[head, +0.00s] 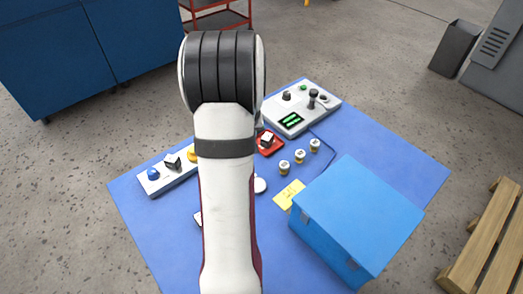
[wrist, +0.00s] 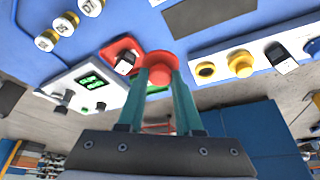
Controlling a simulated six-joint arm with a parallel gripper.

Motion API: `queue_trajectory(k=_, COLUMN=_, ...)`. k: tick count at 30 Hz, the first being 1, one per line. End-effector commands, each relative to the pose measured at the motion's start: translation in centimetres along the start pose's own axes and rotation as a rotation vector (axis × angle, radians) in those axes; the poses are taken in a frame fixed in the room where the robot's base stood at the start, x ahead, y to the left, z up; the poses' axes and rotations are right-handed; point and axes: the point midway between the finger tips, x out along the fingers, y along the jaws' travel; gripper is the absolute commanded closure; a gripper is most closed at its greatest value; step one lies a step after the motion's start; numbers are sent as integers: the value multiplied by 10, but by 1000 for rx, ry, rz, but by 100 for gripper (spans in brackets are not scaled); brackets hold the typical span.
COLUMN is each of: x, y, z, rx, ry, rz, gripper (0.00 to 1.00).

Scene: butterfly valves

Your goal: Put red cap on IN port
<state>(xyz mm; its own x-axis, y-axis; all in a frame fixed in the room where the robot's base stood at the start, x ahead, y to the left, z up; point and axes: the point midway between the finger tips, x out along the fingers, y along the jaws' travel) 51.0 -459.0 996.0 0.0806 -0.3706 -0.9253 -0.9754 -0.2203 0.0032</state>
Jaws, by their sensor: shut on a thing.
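My gripper (wrist: 158,78) is shut on the red cap (wrist: 158,60), which sits between the teal fingertips in the wrist view. In the head view my arm hides the cap and most of the gripper. A white strip panel (wrist: 222,54) carries a yellow ring with a dark centre (wrist: 205,70), a yellow dome (wrist: 240,63), a black-and-white handle (wrist: 281,58) and a blue knob (wrist: 313,46). It also shows at the left in the head view (head: 150,187). The held cap is apart from this panel. I cannot read an IN label anywhere.
A red tray (head: 272,148) holds a small black-and-white part. A white console (head: 327,103) with a green display stands behind it. Three labelled cylinders (head: 299,156) stand near a yellow note (head: 289,195) and a large blue box (head: 362,215) on the blue mat (head: 420,178).

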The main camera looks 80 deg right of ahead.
Motion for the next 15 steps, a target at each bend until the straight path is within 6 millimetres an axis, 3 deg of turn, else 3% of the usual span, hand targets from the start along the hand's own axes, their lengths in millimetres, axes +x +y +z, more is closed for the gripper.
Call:
queue_trajectory(k=3, x=21, y=-42, z=-33, rx=-119, ry=0, rz=-51, gripper=100)
queue_trajectory(k=7, x=37, y=-82, z=-55, rx=-224, ry=1, rz=-96, gripper=100)
queue_trajectory(k=10, x=43, y=-98, z=-63, rx=-264, ry=2, rz=-113, gripper=100)
queue_trajectory(k=15, x=55, y=-103, z=-59, rx=-275, ry=0, rz=-118, gripper=100)
